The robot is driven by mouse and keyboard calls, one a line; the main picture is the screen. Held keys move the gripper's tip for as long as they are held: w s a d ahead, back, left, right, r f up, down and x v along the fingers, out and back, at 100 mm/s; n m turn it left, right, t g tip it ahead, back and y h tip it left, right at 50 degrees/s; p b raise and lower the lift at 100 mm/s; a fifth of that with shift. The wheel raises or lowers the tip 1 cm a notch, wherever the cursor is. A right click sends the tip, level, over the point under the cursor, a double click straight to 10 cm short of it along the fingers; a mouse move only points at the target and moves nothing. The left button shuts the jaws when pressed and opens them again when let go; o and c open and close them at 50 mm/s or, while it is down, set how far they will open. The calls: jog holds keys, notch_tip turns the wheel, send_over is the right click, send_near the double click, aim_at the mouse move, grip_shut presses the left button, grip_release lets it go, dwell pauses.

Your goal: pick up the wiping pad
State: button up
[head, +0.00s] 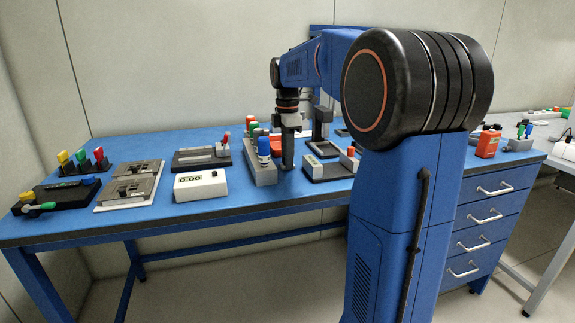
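I cannot make out the wiping pad in the head view; it may be hidden or too small to tell. My gripper (287,166) points down over the blue worktable (240,204), just right of a grey rack (263,175) with colour-capped items. Its dark fingers overlap in this view, so I cannot tell whether they are open or shut, or whether anything is between them. I cannot tell whether the tips touch the table.
A white box with a display (201,186), metal plates (130,186) and a black tray (55,197) stand to the left. A black fixture (328,169) stands close right of the gripper. The front table edge is mostly clear.

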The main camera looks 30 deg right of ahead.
grip_shut()
notch_tip(320, 180, up, 10)
dwell(0.4)
jog(key=shift+o, duration=0.8)
grip_release()
jog(key=shift+c, duration=1.1)
